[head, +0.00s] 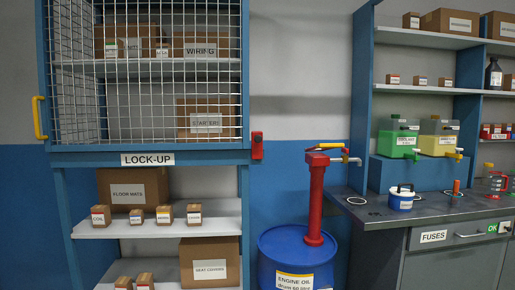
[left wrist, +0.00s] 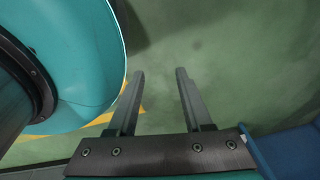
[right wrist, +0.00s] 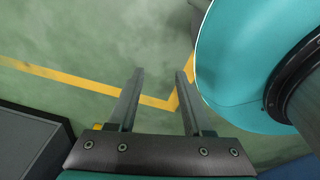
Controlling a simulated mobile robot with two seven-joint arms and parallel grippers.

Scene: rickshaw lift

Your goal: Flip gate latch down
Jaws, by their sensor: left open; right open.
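The wire mesh gate (head: 150,85) covers the front of the lock-up cage at the upper left of the head view. A small red fitting (head: 257,145), which looks like the latch, sits at the cage's lower right corner; its lever position is too small to tell. A yellow handle (head: 40,118) is on the cage's left edge. My left gripper (left wrist: 160,75) is open and empty above the green floor in the left wrist view. My right gripper (right wrist: 160,75) is open and empty above the floor in the right wrist view. Neither gripper shows in the head view.
A blue oil drum (head: 292,250) with a red pump (head: 316,195) stands right of the cage. A grey workbench (head: 430,205) with containers is at the right. Boxes fill the shelves below the LOCK-UP sign (head: 147,159). Wall shows between cage and bench.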

